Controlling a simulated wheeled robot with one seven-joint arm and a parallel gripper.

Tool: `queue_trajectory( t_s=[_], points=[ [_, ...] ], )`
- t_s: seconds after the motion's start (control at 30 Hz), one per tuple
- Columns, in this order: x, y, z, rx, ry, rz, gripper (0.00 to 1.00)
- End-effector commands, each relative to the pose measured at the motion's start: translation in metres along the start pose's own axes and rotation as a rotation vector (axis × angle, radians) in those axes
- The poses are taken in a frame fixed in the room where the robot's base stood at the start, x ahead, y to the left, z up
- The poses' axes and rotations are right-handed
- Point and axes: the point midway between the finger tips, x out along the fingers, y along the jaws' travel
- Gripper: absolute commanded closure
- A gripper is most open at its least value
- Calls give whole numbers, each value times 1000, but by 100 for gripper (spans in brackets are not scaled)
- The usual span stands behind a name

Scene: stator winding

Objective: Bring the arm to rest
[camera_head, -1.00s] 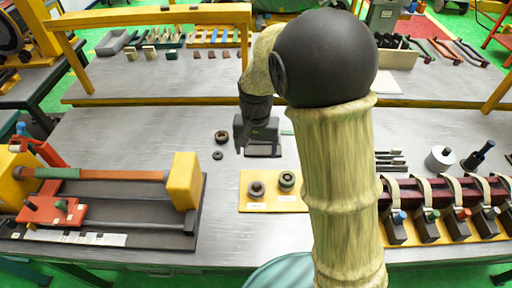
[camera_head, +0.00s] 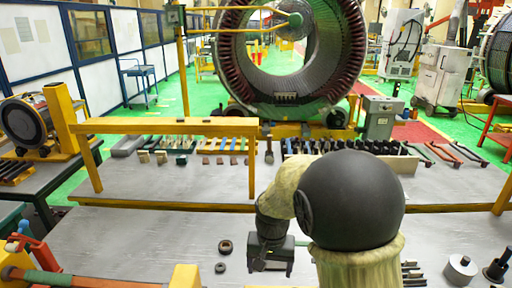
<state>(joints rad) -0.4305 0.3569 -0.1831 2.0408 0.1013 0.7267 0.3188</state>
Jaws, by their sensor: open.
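My arm rises from the lower right of the head view, with its dark round joint (camera_head: 350,200) in front of the bench. It bends left and down to my gripper (camera_head: 268,266), which hangs over the near bench (camera_head: 150,240). The gripper is dark and small in the picture. It is open, and nothing shows between its fingers. Its exact height over the bench is hard to tell.
Two dark rings (camera_head: 225,247) lie left of my gripper. A light cylinder (camera_head: 460,268) stands at right. A yellow frame (camera_head: 165,126) crosses the benches, with tools on the far bench (camera_head: 140,180). A large stator (camera_head: 290,60) stands behind.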

Motion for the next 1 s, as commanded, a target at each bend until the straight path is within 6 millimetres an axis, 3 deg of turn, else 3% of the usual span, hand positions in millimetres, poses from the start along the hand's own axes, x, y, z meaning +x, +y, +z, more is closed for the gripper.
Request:
queue_trajectory(
  t_s=[0.2, 0.4, 0.53, 1.0],
  points=[
    [-9, 75, 39, -45, 96, -27, 22],
    [-10, 121, 83, -111, 188, -13, 22],
    [-9, 130, 94, -134, 209, -4, 22],
    [-9, 130, 94, -136, 209, -4, 22]
  ],
)
